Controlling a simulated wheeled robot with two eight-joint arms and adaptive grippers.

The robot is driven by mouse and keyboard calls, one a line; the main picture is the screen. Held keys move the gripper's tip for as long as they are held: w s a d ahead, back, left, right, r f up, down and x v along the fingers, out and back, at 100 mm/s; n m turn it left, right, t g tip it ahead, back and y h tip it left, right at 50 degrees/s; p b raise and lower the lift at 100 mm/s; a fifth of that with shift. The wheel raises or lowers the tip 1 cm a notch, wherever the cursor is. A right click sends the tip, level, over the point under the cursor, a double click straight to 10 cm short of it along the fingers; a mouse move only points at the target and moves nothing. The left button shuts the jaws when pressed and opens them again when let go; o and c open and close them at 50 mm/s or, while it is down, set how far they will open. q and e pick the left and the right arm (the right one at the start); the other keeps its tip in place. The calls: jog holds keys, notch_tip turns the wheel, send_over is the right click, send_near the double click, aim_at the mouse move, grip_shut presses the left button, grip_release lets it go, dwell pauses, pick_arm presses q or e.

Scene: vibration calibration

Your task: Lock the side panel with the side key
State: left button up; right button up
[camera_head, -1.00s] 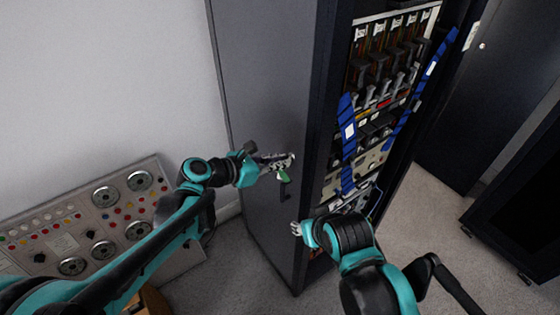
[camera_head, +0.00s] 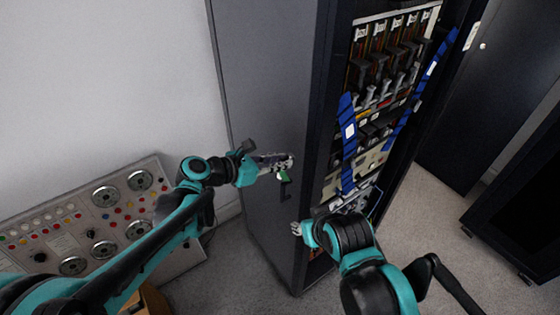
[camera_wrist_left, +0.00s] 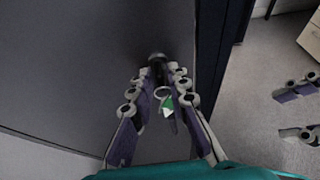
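The side panel (camera_head: 262,80) is the dark grey side of the tall cabinet. My left gripper (camera_head: 288,161) is at this panel, near its front edge. In the left wrist view its fingers (camera_wrist_left: 158,70) close in on a small dark piece at the panel face, which appears to be the side key (camera_wrist_left: 157,65) at the lock. A ring with a green tag (camera_wrist_left: 167,104) hangs between the fingers; the tag also shows in the head view (camera_head: 283,177). The lock itself is hidden. My right gripper (camera_head: 296,229) is empty by the cabinet's lower front edge, its fingers apart in the wrist view (camera_wrist_left: 299,108).
The cabinet's open front shows rack equipment (camera_head: 375,95) and blue straps (camera_head: 348,135). A control panel with dials (camera_head: 105,215) stands at the left by the wall. A dark door (camera_head: 505,90) stands at the right. Grey floor (camera_head: 425,225) is free right of the cabinet.

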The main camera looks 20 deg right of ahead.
pick_arm(q)
jog(key=v, duration=1.2)
jog(key=shift+f, duration=0.1)
jog(key=s+a+f+m+t+y+b, duration=0.1)
jog(key=s+a+f+m+y, duration=0.5)
jog(key=a+m, duration=0.5)
jog(key=s+a+f+m+t+y+b, duration=0.1)
jog(key=s+a+f+m+y+b, duration=0.1)
jog(key=s+a+f+m+y, duration=0.4)
jog(key=s+a+f+m, duration=0.1)
jog(key=a+m, duration=0.4)
jog(key=shift+s+a+f+y, duration=0.2)
jog(key=shift+a+f+y, duration=0.1)
jog(key=shift+f, duration=0.1)
